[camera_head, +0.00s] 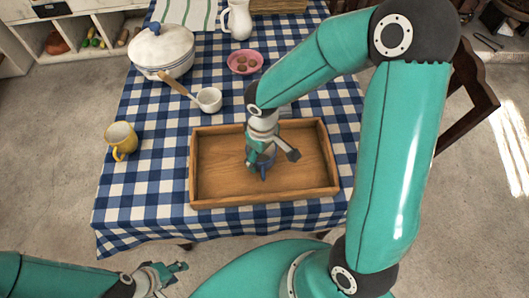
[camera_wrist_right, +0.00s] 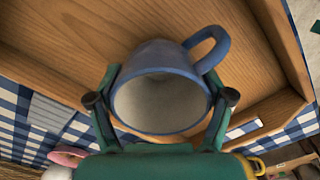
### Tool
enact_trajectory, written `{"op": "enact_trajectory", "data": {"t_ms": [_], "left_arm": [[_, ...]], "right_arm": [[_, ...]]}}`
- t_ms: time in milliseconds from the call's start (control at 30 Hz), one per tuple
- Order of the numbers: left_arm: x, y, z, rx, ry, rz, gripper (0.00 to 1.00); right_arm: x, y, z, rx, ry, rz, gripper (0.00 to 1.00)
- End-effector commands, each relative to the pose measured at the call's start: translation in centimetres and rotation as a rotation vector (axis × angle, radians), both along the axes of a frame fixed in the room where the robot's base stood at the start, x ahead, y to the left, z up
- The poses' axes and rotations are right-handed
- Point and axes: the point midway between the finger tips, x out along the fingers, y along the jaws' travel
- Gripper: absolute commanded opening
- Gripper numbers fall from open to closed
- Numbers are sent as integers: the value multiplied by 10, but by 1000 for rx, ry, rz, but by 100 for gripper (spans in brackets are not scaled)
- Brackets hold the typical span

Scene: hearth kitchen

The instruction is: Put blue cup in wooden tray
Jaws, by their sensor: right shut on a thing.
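The wooden tray (camera_head: 205,160) is a shallow rectangular box with raised walls on the checkered cloth. It also shows in the right wrist view (camera_wrist_right: 60,45). My right gripper (camera_head: 261,152) is inside the tray's outline and shut on the blue cup (camera_wrist_right: 160,100), with one finger on each side of it. The cup's open mouth faces the wrist camera and its handle points up and to the right. In the head view the cup is mostly hidden by the gripper. I cannot tell whether it touches the tray floor. My left gripper (camera_head: 164,273) is low at the left, off the table; its opening is unclear.
A yellow mug (camera_head: 122,140) stands left of the tray. A wooden chair (camera_head: 470,100) stands at the right.

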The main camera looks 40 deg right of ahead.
Motion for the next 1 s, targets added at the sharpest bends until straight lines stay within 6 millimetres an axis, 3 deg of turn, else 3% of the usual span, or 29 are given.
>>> {"op": "enact_trajectory", "data": {"t_ms": [167,200,300,767,1000], "left_arm": [[0,0,-4,0,0,0,40],[0,0,-3,0,0,0,40],[0,0,-2,0,0,0,40],[0,0,1,0,0,0,40],[0,0,6,0,0,0,40]], "right_arm": [[0,0,-4,0,-1,0,37],[0,0,-2,0,0,0,86],[0,0,-2,0,0,0,100],[0,0,4,-1,-1,-1,100],[2,0,43,0,-7,-2,100]]}}
